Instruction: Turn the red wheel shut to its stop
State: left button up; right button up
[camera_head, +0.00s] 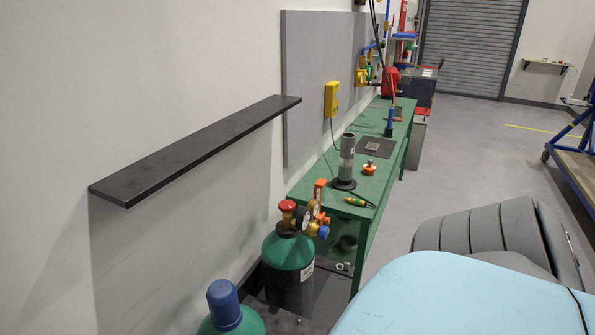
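A red wheel (287,205) sits on top of the valve of a green gas cylinder (288,252) at the lower middle of the head view. Gauges and a brass regulator with a blue knob (324,232) are joined to the valve just right of the wheel. The frame does not show how far the wheel is turned. Neither of my grippers is in view, and nothing is seen touching the wheel.
A second cylinder with a blue cap (224,304) stands at the front left. A black wall shelf (195,152) juts out above. A green workbench (389,172) with tools stands behind the cylinder. Large light-blue and grey surfaces fill the lower right. Open floor lies beyond.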

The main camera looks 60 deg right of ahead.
aim_at(285, 206)
jog(key=z, duration=1.8)
jog(key=i+l, duration=0.1)
jog(key=l, duration=0.25)
jog(key=i+l+u, duration=0.1)
jog(key=l, duration=0.3)
